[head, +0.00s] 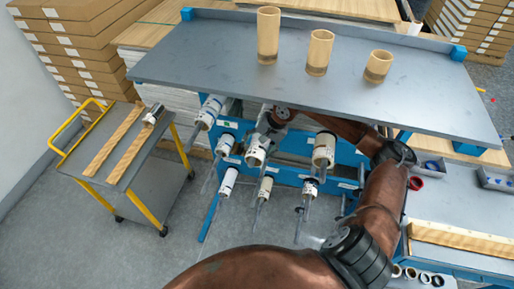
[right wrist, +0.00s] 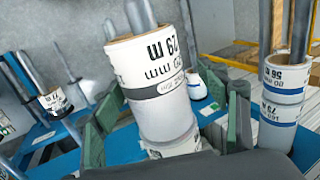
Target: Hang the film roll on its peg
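A white film roll (right wrist: 165,105) with black print sits around a grey peg, which shows through its core in the right wrist view. In the head view this appears to be the roll (head: 257,152) beside my right gripper (head: 268,128). The fingers of my right gripper (right wrist: 168,128) stand on either side of the roll's lower part, with a visible gap on the right side. Its fingertips are largely hidden in the head view. Other white rolls hang on pegs of the blue rack (head: 290,172), including one at the upper left (head: 210,110). My left gripper is not in view.
A grey table (head: 220,60) with three cardboard tubes (head: 318,52) overhangs the rack. A yellow-handled trolley (head: 130,160) at left carries wooden strips and a small roll (head: 153,114). A neighbouring roll (right wrist: 285,95) stands close on the right. Floor between trolley and rack is clear.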

